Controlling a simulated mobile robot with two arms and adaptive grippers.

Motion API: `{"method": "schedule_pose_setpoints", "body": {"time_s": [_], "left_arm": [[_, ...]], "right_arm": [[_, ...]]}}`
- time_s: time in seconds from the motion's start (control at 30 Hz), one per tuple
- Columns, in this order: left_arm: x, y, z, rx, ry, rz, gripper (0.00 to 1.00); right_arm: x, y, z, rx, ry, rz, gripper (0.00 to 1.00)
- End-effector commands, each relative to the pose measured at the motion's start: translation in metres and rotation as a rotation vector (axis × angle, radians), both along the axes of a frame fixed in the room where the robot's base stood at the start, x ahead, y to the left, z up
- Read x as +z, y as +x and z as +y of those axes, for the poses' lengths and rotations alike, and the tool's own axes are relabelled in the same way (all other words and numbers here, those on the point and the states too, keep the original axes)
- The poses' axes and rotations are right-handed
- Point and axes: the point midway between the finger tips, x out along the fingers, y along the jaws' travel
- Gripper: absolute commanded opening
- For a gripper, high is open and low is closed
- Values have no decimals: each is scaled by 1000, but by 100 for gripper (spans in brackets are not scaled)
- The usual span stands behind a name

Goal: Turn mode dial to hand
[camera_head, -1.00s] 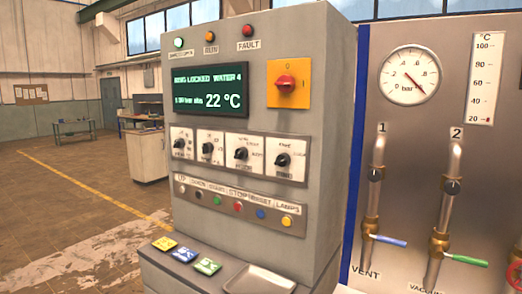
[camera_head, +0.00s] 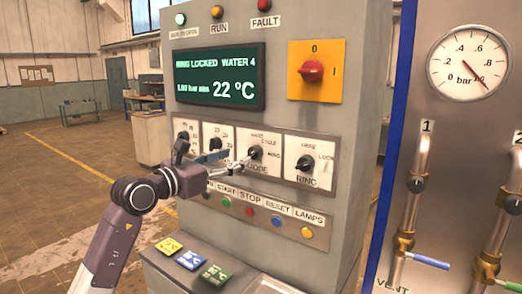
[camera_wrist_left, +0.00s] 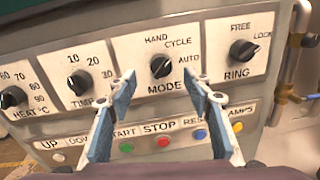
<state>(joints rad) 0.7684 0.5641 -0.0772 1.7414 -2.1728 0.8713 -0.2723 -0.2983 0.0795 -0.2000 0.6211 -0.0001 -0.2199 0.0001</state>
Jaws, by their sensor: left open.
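The mode dial (camera_wrist_left: 161,67) is a black knob on a white plate marked HAND, CYCLE, AUTO and MODE. In the left wrist view its pointer is turned up and to the right, toward the CYCLE and AUTO side. In the head view the mode dial (camera_head: 254,154) is partly covered by my left gripper (camera_head: 240,163). In the left wrist view the left gripper (camera_wrist_left: 165,88) is open, with one finger on each side of the dial's lower area. I cannot tell whether the fingers touch it. My right gripper is not in view.
The ring dial (camera_head: 306,162) is to the right, and the time dial (camera_wrist_left: 79,82) is to the left. A row of push buttons, including a red stop button (camera_head: 250,211), runs below. A yellow plate with a red switch (camera_head: 311,71) and a green display (camera_head: 220,77) are above.

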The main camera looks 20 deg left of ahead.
Motion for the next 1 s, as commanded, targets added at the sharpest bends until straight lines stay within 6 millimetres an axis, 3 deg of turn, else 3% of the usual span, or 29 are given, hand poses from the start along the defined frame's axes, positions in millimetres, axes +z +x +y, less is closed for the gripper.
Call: {"method": "schedule_pose_setpoints", "body": {"time_s": [0.4,0.8,1.0], "left_arm": [[1,56,-26,-3,-7,4,46],[-2,63,-30,-3,-5,4,46],[-2,63,-30,-3,-5,4,24]], "right_arm": [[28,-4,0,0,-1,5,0],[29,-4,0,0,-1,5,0],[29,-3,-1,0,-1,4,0]]}}
